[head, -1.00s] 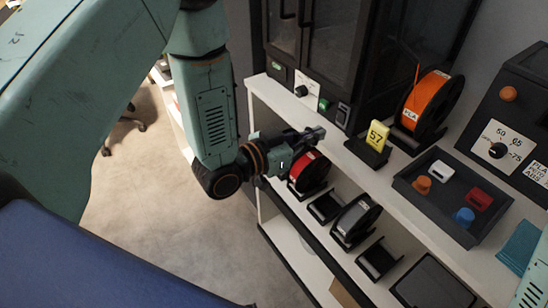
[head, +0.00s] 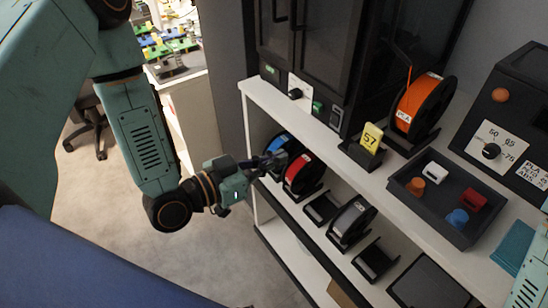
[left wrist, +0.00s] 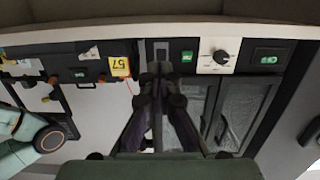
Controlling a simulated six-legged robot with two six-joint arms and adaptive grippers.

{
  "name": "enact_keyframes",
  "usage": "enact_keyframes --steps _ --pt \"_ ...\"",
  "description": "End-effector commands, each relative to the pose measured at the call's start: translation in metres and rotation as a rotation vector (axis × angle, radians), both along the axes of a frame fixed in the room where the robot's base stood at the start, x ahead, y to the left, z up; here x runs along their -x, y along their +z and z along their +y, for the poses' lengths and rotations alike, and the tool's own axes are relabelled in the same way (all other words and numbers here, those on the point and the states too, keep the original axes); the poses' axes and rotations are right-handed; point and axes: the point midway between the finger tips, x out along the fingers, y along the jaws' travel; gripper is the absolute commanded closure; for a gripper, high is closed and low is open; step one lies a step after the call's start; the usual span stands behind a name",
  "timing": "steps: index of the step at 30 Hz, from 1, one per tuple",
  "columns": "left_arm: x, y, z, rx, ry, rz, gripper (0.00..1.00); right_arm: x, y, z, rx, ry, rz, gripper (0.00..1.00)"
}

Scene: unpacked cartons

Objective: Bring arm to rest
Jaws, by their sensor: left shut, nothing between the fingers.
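My left arm comes in from the left in the head view. Its gripper (head: 277,160) is shut and empty, in front of the shelf's left end. Its fingertips overlap the blue spool (head: 279,148) and come close to the red spool (head: 303,174) in the picture; I cannot tell whether they touch. In the left wrist view the shut fingers (left wrist: 161,72) point toward the cabinet front. At the right edge of the head view a teal piece of my other arm shows, without its gripper.
The white shelf (head: 352,160) carries a yellow 57 tag (head: 372,138), an orange spool (head: 414,104) and a dark tray (head: 409,188) with small coloured parts. A grey spool (head: 351,221) stands on the lower level. Open floor (head: 100,215) lies left of the shelf.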

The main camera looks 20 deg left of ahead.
Motion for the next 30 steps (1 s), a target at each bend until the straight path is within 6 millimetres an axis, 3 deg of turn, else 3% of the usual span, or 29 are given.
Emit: enact_keyframes --steps 11,14,17,20,24,27,30 --pt "0.000 0.000 0.000 0.005 0.001 0.006 1.00 0.000 0.000 0.000 0.000 0.000 0.001 0.60" --pt "0.002 -0.016 0.002 0.001 0.015 0.090 1.00 0.000 0.000 0.000 0.000 0.000 0.001 0.60" --pt "0.011 -0.054 0.015 -0.031 0.090 0.293 1.00 0.000 0.000 0.000 0.000 0.000 0.000 0.60" --pt "0.044 -0.109 0.028 -0.082 0.193 0.581 1.00 0.000 -0.002 0.000 0.000 0.000 0.000 0.60" --pt "0.113 -0.169 0.047 -0.161 0.339 0.942 1.00 0.000 -0.005 0.000 0.000 0.000 0.001 0.60" --pt "0.169 -0.196 0.058 -0.224 0.437 1.159 1.00 0.000 -0.007 0.000 0.000 0.000 0.001 0.60" --pt "0.217 -0.210 0.067 -0.290 0.510 1.316 1.00 0.000 -0.010 0.000 0.000 0.000 0.001 0.60"
